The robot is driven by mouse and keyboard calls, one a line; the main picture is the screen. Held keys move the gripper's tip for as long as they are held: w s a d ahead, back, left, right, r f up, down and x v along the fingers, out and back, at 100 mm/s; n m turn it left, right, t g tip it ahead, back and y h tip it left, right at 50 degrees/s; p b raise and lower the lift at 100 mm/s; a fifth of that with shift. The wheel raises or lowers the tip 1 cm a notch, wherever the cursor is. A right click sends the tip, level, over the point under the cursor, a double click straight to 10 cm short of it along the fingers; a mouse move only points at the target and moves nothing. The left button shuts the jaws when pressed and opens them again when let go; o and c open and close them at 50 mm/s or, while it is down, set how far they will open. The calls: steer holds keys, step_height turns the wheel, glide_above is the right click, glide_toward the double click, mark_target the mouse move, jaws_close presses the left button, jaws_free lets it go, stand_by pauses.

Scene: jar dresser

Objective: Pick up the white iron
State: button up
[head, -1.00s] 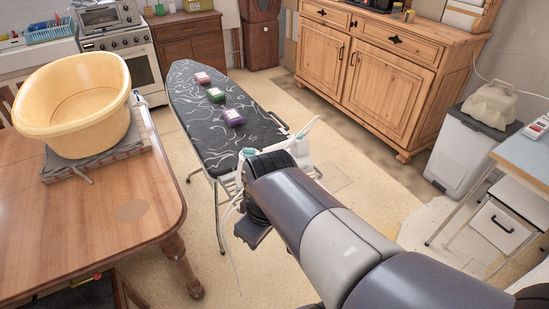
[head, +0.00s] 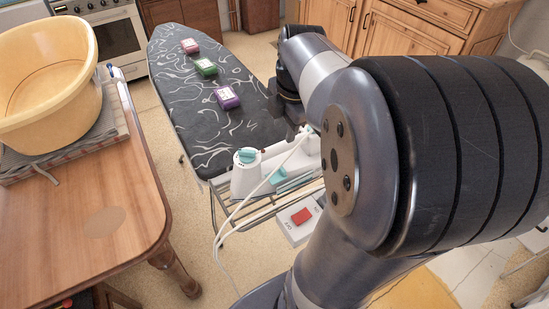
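The white iron (head: 246,180) with teal parts rests at the near end of the patterned ironing board (head: 203,128), on its wire rest. Its pale cord hangs down toward the floor. My arm crosses the right of the view and covers part of that end of the board. The dark end of my arm, with my gripper (head: 295,112), points down over the board's right edge, just behind and right of the iron. It looks apart from the iron. The fingers are too small and hidden to tell if they are open or shut.
A wooden table (head: 105,220) with a yellow basin (head: 45,85) stands left. A box with a red switch (head: 301,216) sits below the board's near end. A wooden dresser (head: 400,35) stands behind.

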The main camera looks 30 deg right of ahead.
mark_target(281, 145)
steer(key=f, duration=0.3)
steer(key=w+f, duration=0.1)
steer(key=f, duration=0.2)
steer(key=w+f, duration=0.1)
steer(key=f, duration=0.2)
steer(key=shift+s+f, duration=0.1)
steer(key=shift+f, duration=0.2)
steer(key=shift+c, duration=0.6)
jaws_close()
stand_by(1.2)
